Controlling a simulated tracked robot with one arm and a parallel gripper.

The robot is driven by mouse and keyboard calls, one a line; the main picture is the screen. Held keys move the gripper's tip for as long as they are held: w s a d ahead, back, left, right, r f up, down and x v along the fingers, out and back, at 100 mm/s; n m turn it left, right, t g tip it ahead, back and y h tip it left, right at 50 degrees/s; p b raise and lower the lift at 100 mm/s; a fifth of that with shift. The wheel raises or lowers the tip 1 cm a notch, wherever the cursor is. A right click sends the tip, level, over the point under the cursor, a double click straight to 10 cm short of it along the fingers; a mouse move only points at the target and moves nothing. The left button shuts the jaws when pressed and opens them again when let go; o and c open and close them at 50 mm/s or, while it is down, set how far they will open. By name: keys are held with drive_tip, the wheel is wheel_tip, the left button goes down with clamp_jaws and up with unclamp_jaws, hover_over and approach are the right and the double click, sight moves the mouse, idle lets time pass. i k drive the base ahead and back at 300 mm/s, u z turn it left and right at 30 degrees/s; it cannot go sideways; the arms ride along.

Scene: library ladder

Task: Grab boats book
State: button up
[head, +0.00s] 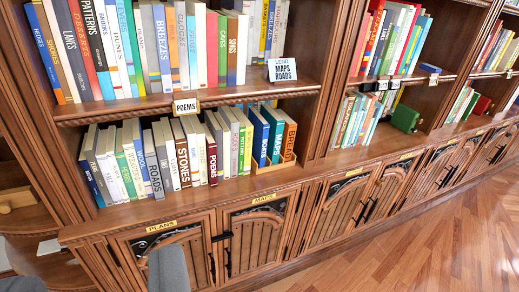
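No spine that I can read clearly says boats. On the lower shelf a small wooden holder (277,167) keeps a few books upright: a blue one (260,140) and a teal one (273,132) with lettering too small to read for sure, and an orange one marked BREAD (288,138). My gripper (95,275) shows only as two grey finger parts at the bottom edge, wide apart. It is open, with nothing seen between them, well below and in front of the books.
Upright books fill the upper shelf (130,110). A ledge (180,207) juts out above closed cupboards (258,235). The wooden floor (430,245) at right is clear.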

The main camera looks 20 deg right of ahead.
sight(261, 127)
drive_tip(key=z, duration=0.45)
drive_tip(key=i, duration=0.95)
drive_tip(key=z, duration=0.5)
drive_tip(key=i, duration=0.65)
drive_tip(key=z, duration=0.05)
